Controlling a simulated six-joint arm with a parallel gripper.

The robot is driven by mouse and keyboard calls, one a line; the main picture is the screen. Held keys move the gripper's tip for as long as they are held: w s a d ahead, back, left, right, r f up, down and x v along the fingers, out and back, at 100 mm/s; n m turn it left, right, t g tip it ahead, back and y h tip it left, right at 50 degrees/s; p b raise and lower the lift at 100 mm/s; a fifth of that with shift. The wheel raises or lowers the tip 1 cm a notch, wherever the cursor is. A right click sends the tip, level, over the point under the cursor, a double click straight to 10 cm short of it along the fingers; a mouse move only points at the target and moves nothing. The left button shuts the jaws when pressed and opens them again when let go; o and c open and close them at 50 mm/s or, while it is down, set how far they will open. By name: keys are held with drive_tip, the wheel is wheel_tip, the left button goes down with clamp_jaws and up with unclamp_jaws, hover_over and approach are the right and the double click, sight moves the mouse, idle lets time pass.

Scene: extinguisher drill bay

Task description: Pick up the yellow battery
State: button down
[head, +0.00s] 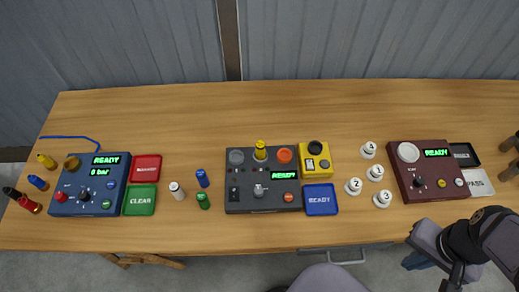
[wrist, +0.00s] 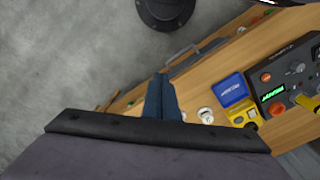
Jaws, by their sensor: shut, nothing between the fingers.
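A yellow battery (head: 260,150) stands upright in the middle socket at the top of a dark grey tester (head: 240,180). It also shows in the wrist view as a yellow shape (wrist: 308,105) at the right edge. My gripper (wrist: 163,78) is shut and empty. In the head view my gripper (head: 412,262) hangs at the lower right, off the front edge of the table and well to the right of the tester.
Blue, white and green batteries (head: 202,178) stand left of the tester. A yellow box (head: 314,145), a blue tray (head: 320,209) and several numbered white pucks (head: 354,186) lie to its right. A maroon device (head: 405,175) and a blue device (head: 75,180) stand farther out.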

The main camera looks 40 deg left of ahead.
drive_tip(key=c, duration=1.3)
unclamp_jaws()
drive_tip(key=shift+c, duration=0.2)
